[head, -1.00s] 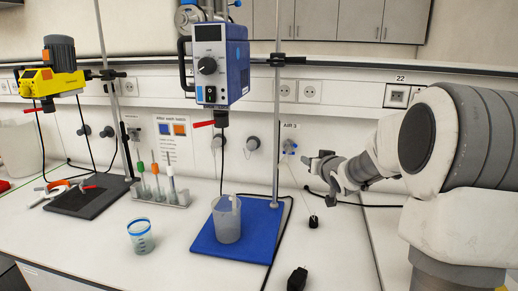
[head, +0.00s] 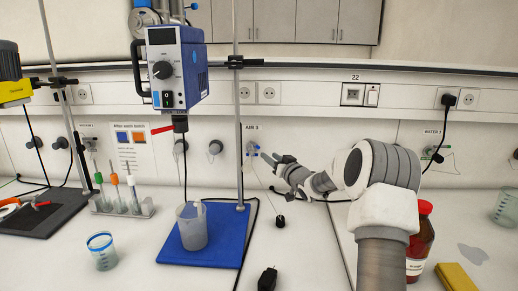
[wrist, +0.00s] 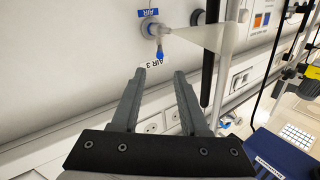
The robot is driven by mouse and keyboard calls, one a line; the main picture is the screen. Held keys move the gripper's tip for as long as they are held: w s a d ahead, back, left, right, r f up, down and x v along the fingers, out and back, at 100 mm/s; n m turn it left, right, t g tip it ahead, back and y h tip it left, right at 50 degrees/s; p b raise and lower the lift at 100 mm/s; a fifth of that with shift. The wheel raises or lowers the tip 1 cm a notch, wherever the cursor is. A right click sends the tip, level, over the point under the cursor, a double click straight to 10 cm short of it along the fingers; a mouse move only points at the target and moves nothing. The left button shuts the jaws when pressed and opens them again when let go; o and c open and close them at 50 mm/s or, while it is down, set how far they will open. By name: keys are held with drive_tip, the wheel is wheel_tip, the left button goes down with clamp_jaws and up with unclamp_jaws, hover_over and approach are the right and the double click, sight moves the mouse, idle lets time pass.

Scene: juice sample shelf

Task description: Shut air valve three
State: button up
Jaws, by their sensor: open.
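Air valve three (head: 252,148) is a small wall tap with a blue lever below the "AIR 3" label (head: 250,127) in the head view. In the wrist view the valve (wrist: 152,29) shows at the top, its blue lever (wrist: 158,50) pointing downward in the picture and a pale nozzle (wrist: 200,36) running right. The "AIR 3" label (wrist: 128,63) is beside it. My gripper (head: 268,158) is just right of the valve in the head view. In the wrist view my gripper (wrist: 160,74) is open and empty, its fingertips apart from the lever.
A metal stand pole (head: 238,100) rises left of the valve, carrying a blue stirrer (head: 176,65). A grey beaker (head: 192,226) stands on the blue base (head: 210,250). A red-brown bottle (head: 421,240) stands right of my arm. A black plug (head: 267,279) lies in front.

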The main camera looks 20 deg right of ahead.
sight(259, 148)
drive_tip(key=w, duration=0.6)
drive_tip(key=w+a+p, duration=0.1)
drive_tip(key=w, duration=0.2)
drive_tip(key=shift+w+a, duration=0.1)
drive_tip(key=shift+w, duration=0.25)
clamp_jaws()
idle(1.2)
